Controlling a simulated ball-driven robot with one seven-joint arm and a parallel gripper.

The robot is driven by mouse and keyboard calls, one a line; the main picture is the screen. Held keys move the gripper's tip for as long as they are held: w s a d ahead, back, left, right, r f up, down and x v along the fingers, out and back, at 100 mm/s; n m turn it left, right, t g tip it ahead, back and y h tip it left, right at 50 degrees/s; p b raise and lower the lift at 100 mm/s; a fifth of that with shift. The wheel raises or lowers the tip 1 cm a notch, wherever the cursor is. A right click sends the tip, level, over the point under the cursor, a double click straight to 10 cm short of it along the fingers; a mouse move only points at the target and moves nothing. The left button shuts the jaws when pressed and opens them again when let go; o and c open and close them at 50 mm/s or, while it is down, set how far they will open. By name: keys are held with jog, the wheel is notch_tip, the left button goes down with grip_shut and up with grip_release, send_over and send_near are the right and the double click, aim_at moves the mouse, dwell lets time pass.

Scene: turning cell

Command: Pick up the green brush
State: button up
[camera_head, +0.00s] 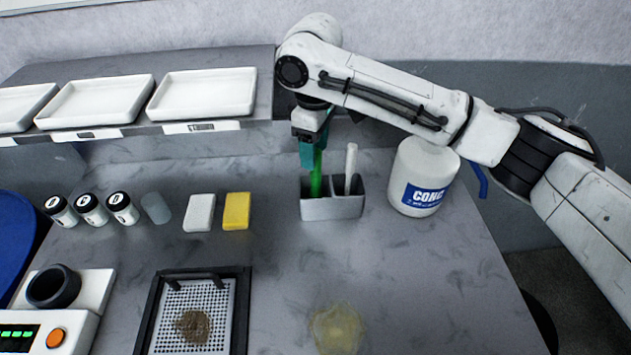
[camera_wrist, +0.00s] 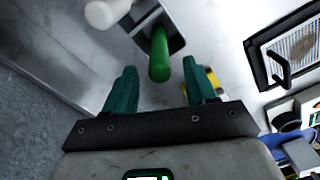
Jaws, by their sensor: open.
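The green brush (camera_head: 316,177) stands upright in the left compartment of a grey two-part holder (camera_head: 333,208) on the bench. In the wrist view the green brush (camera_wrist: 159,55) shows end-on, its handle top between and just beyond the teal fingertips. My gripper (camera_head: 313,150) is above the holder, pointing down over the brush, and its fingers partly hide the handle top in the head view. In the wrist view my gripper (camera_wrist: 160,90) is open, with a gap on both sides of the handle.
A white-handled tool (camera_head: 350,168) stands in the holder's right compartment, close beside the brush. A white bottle (camera_head: 422,177) with a blue label stands to the right. A yellow block (camera_head: 236,211) and white block (camera_head: 199,213) lie left. Shelf trays (camera_head: 203,94) are behind.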

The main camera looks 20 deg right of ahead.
aim_at(316, 182)
notch_tip(316, 182, down, 4)
jog(key=shift+s+d+f+p, duration=0.1)
jog(key=shift+s+p, duration=0.05)
jog(key=shift+p, duration=0.3)
jog(key=shift+c, duration=0.2)
grip_shut()
